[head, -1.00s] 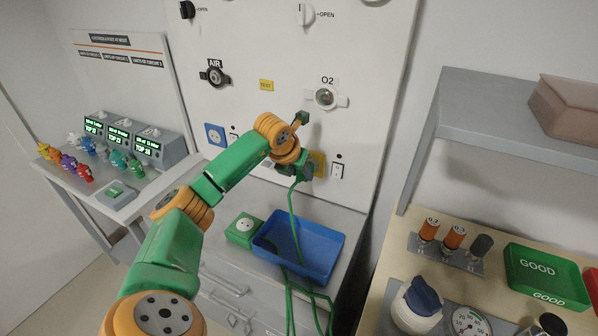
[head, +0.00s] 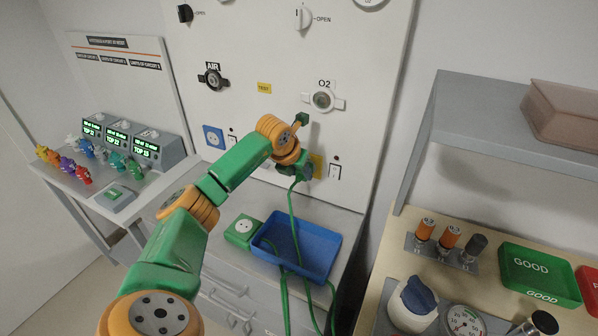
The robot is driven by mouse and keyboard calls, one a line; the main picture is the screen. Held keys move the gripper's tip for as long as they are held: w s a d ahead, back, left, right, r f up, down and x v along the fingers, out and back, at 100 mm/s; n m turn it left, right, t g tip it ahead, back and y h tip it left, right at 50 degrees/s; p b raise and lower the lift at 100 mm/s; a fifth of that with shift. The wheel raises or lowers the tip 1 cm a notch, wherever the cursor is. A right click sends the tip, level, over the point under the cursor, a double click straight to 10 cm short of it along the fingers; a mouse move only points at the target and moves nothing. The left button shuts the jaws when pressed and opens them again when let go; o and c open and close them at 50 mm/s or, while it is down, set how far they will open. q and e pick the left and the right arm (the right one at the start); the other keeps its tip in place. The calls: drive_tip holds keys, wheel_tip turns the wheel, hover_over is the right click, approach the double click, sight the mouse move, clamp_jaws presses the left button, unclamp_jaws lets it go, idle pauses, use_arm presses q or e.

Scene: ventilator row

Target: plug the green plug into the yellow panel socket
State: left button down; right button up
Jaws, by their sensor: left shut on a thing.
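My left arm reaches up to the white wall panel, and my left gripper (head: 302,172) is at the yellow panel socket (head: 317,165). The wrist covers most of that socket. The gripper is shut on the green plug, which is largely hidden by the gripper and wrist. My right gripper is not in view.
A blue socket (head: 213,137) and switches sit on the panel. Below are a green socket box (head: 243,230) and a blue tray (head: 325,246) on the grey cabinet top. A workbench with a green GOOD bin (head: 540,275) stands at the right, under a grey shelf (head: 520,130).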

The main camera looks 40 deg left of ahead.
use_arm(q)
drive_tip(key=shift+w+a+r, duration=0.1)
drive_tip(key=shift+r, duration=0.15)
drive_tip(key=c, duration=0.7)
unclamp_jaws()
drive_tip(key=o, duration=0.3)
drive_tip(key=shift+w, duration=0.1)
drive_tip(key=shift+o, duration=0.3)
drive_tip(key=shift+f, duration=0.2)
drive_tip(key=b+v, duration=0.1)
drive_tip(key=v, duration=0.6)
drive_tip(key=shift+b, duration=0.35)
